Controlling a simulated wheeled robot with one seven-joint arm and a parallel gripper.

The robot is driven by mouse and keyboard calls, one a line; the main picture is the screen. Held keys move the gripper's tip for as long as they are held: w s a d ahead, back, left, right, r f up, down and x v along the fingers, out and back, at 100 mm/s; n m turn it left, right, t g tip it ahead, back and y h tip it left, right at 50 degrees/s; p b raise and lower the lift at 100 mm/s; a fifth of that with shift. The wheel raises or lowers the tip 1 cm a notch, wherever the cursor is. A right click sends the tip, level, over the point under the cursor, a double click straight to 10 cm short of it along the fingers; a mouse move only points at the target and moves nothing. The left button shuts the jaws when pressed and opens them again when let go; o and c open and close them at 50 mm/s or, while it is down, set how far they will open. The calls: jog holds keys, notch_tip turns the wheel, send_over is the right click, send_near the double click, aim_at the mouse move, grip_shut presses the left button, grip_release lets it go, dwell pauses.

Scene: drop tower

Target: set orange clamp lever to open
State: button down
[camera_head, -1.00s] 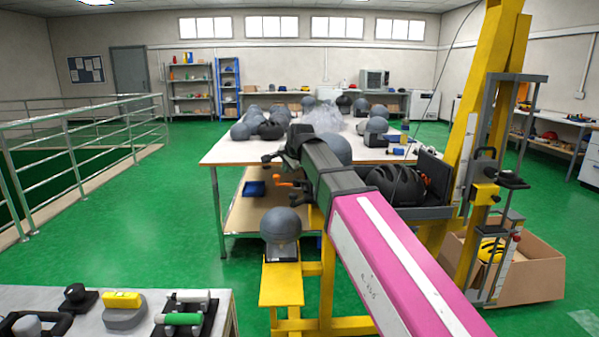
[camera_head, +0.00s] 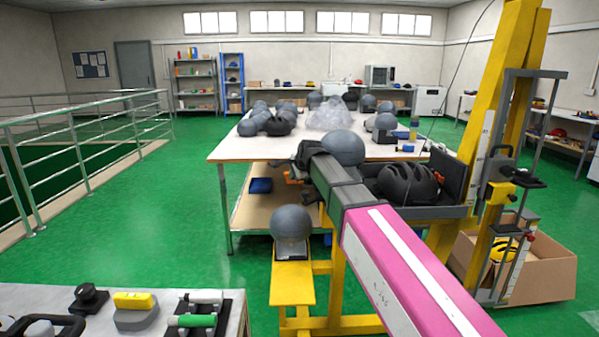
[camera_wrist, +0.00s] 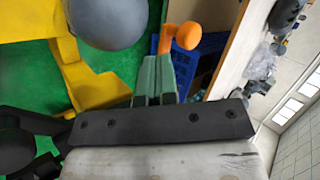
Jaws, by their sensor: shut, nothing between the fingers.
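The orange clamp lever (camera_head: 293,179) shows only as a small patch in the head view, in front of the white-topped table, mostly hidden behind dark parts. In the wrist view the orange lever (camera_wrist: 186,36) is seen close up, with a rounded knob turned to the right. My gripper (camera_wrist: 155,60) is shut and empty. Its grey-green fingers reach up to just below the lever. I cannot tell whether they touch it. The rest of the clamp is hidden.
A grey headform (camera_head: 290,222) stands on a yellow stand (camera_head: 292,283) close to the lever; the wrist view shows it at upper left (camera_wrist: 108,18). A blue tray (camera_head: 260,186) lies on the shelf behind. A black helmet (camera_head: 407,184) is to the right.

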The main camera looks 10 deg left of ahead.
jog(key=shift+w+a+f, duration=0.15)
jog(key=shift+w+a, duration=0.75)
jog(key=shift+w, duration=0.25)
jog(key=shift+w+a+m+h, duration=0.2)
jog(key=shift+w+m+h, duration=0.1)
jog(key=shift+m, duration=0.2)
jog(key=shift+w+a+m+t+h, duration=0.45)
jog(key=shift+w+m+t+h, duration=0.2)
jog(key=shift+m, duration=0.45)
jog(key=w+m+h, duration=0.1)
jog(key=m+h, duration=0.1)
jog(key=shift+w+a+m+t, duration=0.25)
jog(key=shift+w+m, duration=0.05)
jog(key=shift+w, duration=0.05)
jog(key=w+m, duration=0.1)
jog(key=m+h, duration=0.1)
jog(key=w+m+h, duration=0.1)
jog(key=shift+w+d+h, duration=0.25)
jog(key=shift+w, duration=0.2)
